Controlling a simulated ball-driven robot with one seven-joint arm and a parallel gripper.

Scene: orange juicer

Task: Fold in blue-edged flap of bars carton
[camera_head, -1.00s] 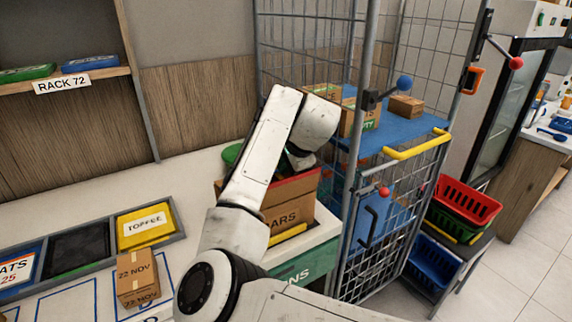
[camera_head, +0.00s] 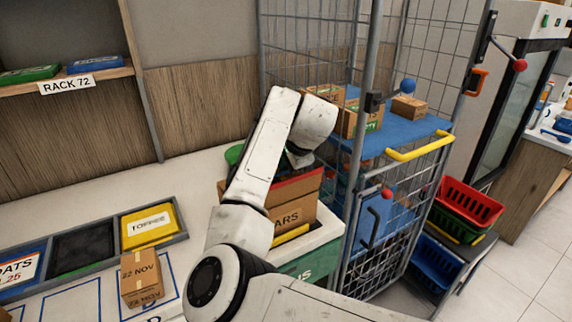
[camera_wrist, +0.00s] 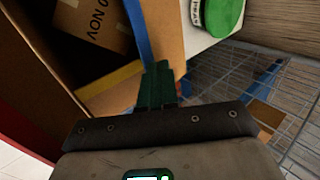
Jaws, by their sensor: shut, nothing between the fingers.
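The bars carton (camera_head: 288,216) stands at the right end of the counter in the head view. A red-edged flap (camera_head: 296,187) shows on its top. In the wrist view I look into the open carton, where a small brown box (camera_wrist: 95,22) marked NOV lies. The blue-edged flap (camera_wrist: 168,40) is at the carton's right side, its blue edge (camera_wrist: 138,30) facing the opening. Its exact tilt is unclear. My gripper (camera_wrist: 157,86) is shut and empty, its green fingertips at the flap's near end; contact is unclear. In the head view my arm hides the gripper.
A yellow-edged flap (camera_wrist: 108,78) is close left of my fingers. A round green-lidded container (camera_wrist: 222,14) stands beyond the carton. A wire cage trolley (camera_head: 400,185) with a blue shelf is close on the right. A small dated box (camera_head: 141,280) lies on the counter.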

